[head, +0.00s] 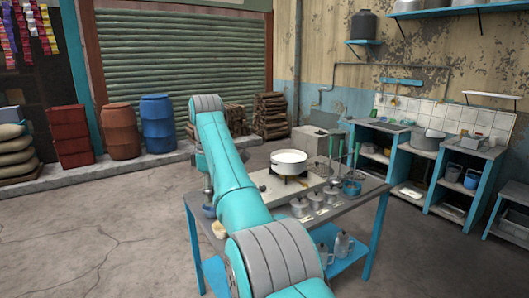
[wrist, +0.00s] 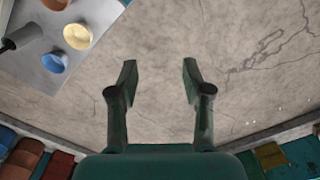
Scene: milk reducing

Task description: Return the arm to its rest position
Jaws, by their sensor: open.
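My gripper (wrist: 158,82) is open and empty in the wrist view, its two dark green fingers apart over bare concrete floor. In the head view my teal arm reaches forward past the left side of the table, and the gripper itself is hidden behind the arm. The grey-topped table (head: 372,187) with blue legs stands in the middle. A white pan of milk (head: 289,158) sits on the stove there, apart from my arm.
In the wrist view, a table corner with a cream bowl (wrist: 78,37) and a blue bowl (wrist: 54,62) is upper left. Barrels (head: 158,123) line the back shutter. The floor at left is clear.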

